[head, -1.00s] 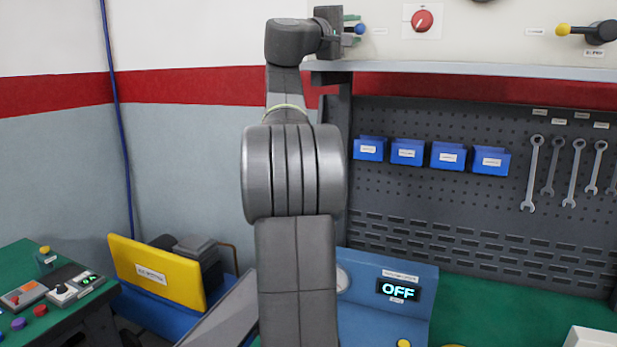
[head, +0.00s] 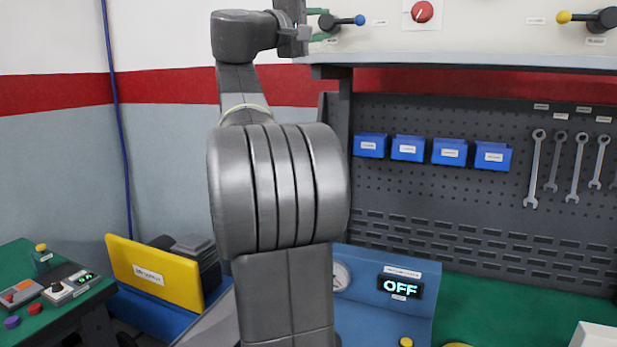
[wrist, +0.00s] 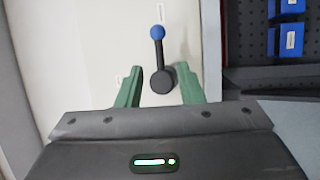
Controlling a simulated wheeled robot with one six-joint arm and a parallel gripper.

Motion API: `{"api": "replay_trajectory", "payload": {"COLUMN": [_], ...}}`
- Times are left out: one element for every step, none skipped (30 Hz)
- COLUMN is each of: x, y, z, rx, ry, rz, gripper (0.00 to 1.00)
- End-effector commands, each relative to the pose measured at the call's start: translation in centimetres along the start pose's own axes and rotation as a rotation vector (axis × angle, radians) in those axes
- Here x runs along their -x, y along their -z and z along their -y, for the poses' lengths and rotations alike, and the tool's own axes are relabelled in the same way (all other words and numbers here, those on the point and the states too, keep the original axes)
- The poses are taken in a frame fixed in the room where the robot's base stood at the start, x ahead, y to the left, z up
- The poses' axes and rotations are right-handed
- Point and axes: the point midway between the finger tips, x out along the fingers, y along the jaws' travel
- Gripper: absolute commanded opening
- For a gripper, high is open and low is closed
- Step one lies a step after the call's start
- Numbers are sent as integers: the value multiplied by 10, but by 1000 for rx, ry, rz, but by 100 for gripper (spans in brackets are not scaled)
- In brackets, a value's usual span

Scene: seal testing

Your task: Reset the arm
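My arm rises in the middle of the head view and ends in my gripper (head: 322,24) at the upper panel. In the wrist view my gripper (wrist: 160,88) has its two green fingers spread apart, with nothing held. A black lever with a blue knob (wrist: 157,33) shows between and beyond the fingertips; its round base lies near the gap. In the head view the blue-knobbed lever (head: 344,21) points right, just right of my gripper, and the fingers appear apart from its knob.
A red knob (head: 422,12) and a yellow-tipped lever (head: 588,18) are on the panel. Blue bins (head: 449,152) and wrenches (head: 535,170) hang on the pegboard below. A blue box with an OFF display (head: 400,288) and a yellow panel (head: 155,274) stand lower down.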

Motion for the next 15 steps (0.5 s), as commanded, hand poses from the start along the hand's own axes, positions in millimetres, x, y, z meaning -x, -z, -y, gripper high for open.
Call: {"api": "replay_trajectory", "payload": {"x": [11,16,23,28,21,11,5,0,-8,-14,-19,-27,-33,-39,-47], "y": [0,0,0,-1,-1,-1,-1,-1,0,0,0,0,0,0,0], "z": [2,2,2,2,0,-2,-2,-2,-3,-2,-3,-3,-3,-3,-3], "rx": [-2,-2,-2,-2,0,2,1,1,2,2,2,2,2,2,2], "ry": [0,1,1,1,1,1,1,0,0,0,0,0,0,0,-1], "rz": [-2,-3,-2,-2,2,6,4,6,5,4,5,4,4,4,3], "gripper": [34,34,34,34,34,34,34,34,34,34,34,34,34,34,34]}}
